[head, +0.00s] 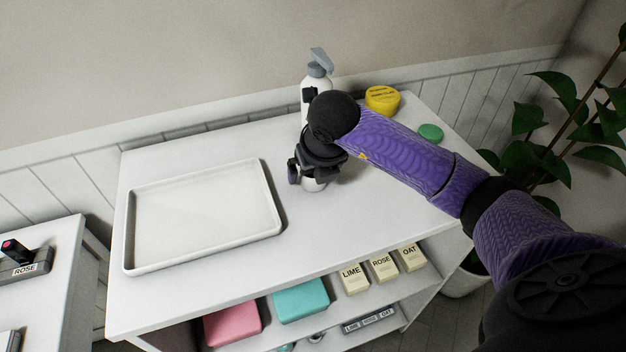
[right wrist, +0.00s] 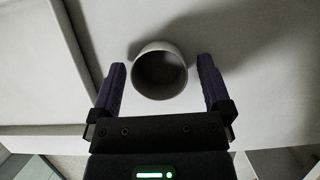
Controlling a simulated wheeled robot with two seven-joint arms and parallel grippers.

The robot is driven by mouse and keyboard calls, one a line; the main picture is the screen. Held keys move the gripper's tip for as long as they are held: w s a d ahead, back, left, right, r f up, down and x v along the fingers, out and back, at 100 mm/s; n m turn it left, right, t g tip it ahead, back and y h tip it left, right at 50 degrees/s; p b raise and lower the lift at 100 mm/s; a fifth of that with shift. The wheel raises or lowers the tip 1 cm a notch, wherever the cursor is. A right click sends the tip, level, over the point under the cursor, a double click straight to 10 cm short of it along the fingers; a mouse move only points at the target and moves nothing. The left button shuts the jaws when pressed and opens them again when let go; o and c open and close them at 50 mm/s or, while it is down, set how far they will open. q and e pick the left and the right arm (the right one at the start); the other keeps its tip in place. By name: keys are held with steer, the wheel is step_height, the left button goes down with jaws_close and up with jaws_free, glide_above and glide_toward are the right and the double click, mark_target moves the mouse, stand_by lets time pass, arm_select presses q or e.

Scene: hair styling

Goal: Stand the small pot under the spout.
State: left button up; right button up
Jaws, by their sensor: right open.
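The small pot (head: 314,186) is a pale, open-topped cup standing on the white table, partly hidden by my right gripper (head: 308,176). In the right wrist view the pot (right wrist: 160,73) shows its open mouth and dark, empty-looking inside. It lies between the two purple fingers of my right gripper (right wrist: 162,66), with a gap on each side. The gripper is open around it and holds nothing. A white pump bottle (head: 317,74) with a grey spout stands behind, near the wall, partly hidden by my right arm. My left gripper is not in view.
A white tray (head: 131,231) lies on the table's left half. A yellow tub (head: 382,99) and a green lid-like disc (head: 431,133) sit at the back right. Boxes and coloured blocks fill the shelf below. The front right of the tabletop is clear.

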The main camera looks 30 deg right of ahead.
steer(key=c, duration=1.3)
step_height(320, 180, up, 10)
steer(key=p, duration=0.3)
steer(key=shift+c, duration=0.2)
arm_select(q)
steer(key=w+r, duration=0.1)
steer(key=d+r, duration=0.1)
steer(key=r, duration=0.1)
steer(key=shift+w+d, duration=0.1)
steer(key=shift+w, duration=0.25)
arm_select(e)
steer(key=s+a+f+m+g, duration=0.1)
steer(key=s+a+m+g, duration=0.3)
steer(key=m, duration=1.2)
steer(key=s+a+f+m+g+y, duration=0.1)
steer(key=s+a+m+g, duration=0.2)
steer(key=m, duration=1.4)
steer(key=a+g, duration=0.1)
steer(key=a, duration=0.2)
steer(key=shift+s+a+f+g, duration=0.15)
steer(key=shift+s+a+g, duration=0.15)
steer(key=shift+s+a, duration=0.1)
